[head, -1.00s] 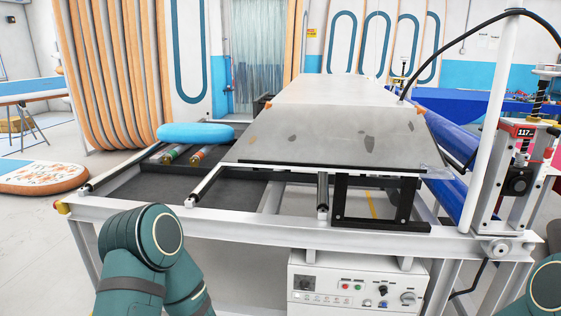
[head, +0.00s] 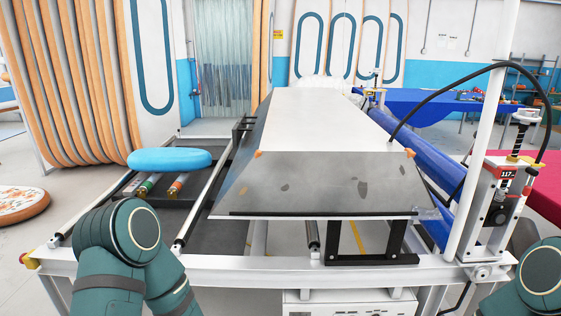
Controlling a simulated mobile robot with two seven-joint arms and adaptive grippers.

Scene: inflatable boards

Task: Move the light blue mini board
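The light blue mini board (head: 170,160) is a rounded oblong. It lies flat at the left of the machine frame, on or just above two rollers with coloured ends. My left arm shows at the lower left, in front of the frame and nearer to me than the board. My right arm shows only in part at the lower right corner. Neither gripper is in the picture, so I cannot see whether they are open or shut.
A machine with a white-topped grey panel (head: 325,185) fills the middle. A white post and a gauge unit (head: 498,200) stand at the right. Blue rolls (head: 415,165) lie along its right side. Tall orange-edged boards (head: 75,80) lean at the back left.

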